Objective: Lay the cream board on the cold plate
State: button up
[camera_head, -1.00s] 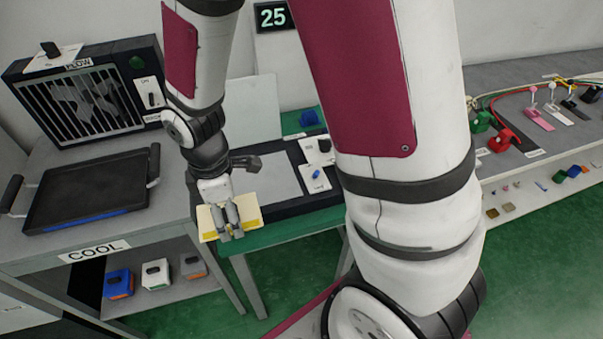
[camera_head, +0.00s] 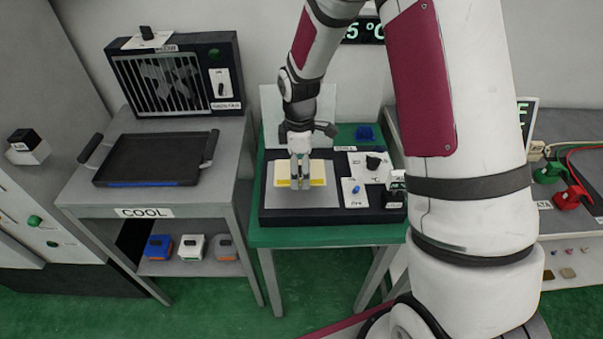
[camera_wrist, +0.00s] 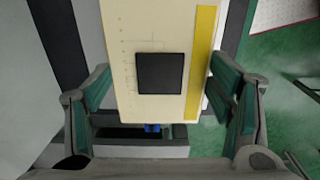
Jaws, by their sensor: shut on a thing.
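The cream board (camera_head: 318,170) has a yellow stripe along one edge and a black square in its middle; it also shows in the wrist view (camera_wrist: 150,108). My gripper (camera_head: 300,180) is shut on the board, with a finger on each side of it in the wrist view. The board is above the bare grey plate (camera_head: 318,198) of a black unit on the green table. I cannot tell whether the board touches this plate. The board and my fingers hide part of the plate.
Right of the plate are a black knob (camera_head: 373,163) and a blue switch (camera_head: 355,188) on white panels. A black tray (camera_head: 150,158) with side handles rests on the grey COOL table at left, before a fan box (camera_head: 180,78). A pale upright panel stands behind the plate.

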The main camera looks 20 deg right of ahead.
jog(key=shift+w+d+f, duration=0.1)
jog(key=shift+w+d, duration=0.25)
jog(key=shift+w, duration=0.15)
jog(key=shift+f, duration=1.7)
jog(key=shift+f, duration=0.2)
jog(key=o, duration=1.2)
jog(key=shift+r, duration=0.1)
